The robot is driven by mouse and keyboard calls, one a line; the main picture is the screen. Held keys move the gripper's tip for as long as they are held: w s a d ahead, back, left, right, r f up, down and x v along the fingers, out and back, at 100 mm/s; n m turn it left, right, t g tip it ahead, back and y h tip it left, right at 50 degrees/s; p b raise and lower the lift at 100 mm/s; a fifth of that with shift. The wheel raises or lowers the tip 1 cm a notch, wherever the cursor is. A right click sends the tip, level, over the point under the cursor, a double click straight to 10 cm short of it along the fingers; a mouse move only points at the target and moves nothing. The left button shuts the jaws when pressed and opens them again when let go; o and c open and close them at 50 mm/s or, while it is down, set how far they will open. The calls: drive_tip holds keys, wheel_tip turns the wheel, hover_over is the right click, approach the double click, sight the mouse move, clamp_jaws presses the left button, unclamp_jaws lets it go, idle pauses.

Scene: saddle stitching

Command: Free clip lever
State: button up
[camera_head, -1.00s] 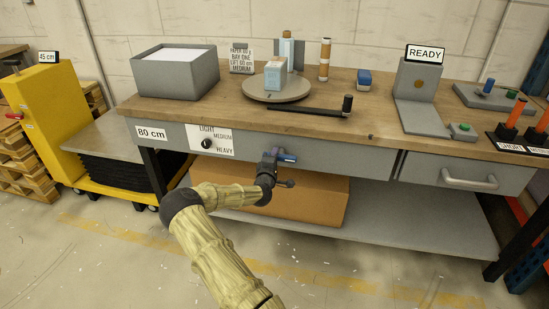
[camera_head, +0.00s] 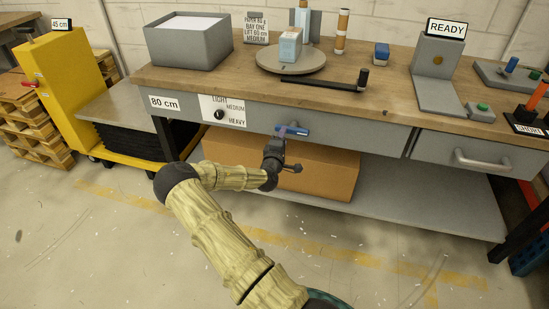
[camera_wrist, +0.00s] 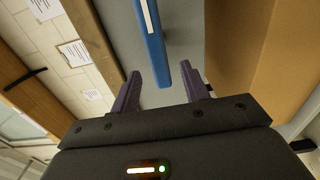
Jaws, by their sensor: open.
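The clip lever appears to be a blue bar (camera_head: 294,131) on the grey front apron of the workbench, right of the dial. In the wrist view the blue lever (camera_wrist: 153,45), with a pale strip along it, runs down from the top edge. My gripper (camera_wrist: 162,78) is open, and the lever's near end lies between its two dark fingers in that picture, with gaps on both sides. I cannot tell how deep the lever sits between them. In the head view my gripper (camera_head: 283,134) is just in front of and below the lever.
A cardboard box (camera_head: 327,170) stands on the lower shelf (camera_head: 420,208) behind my arm. The dial (camera_head: 219,114) is to the left, and a drawer handle (camera_head: 482,160) to the right. The bench top holds a turntable (camera_head: 268,59), a grey bin (camera_head: 185,45) and a READY stand (camera_head: 437,75).

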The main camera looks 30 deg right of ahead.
drive_tip(key=p+v, duration=0.1)
drive_tip(key=v, duration=1)
drive_tip(key=shift+s+a, duration=0.3)
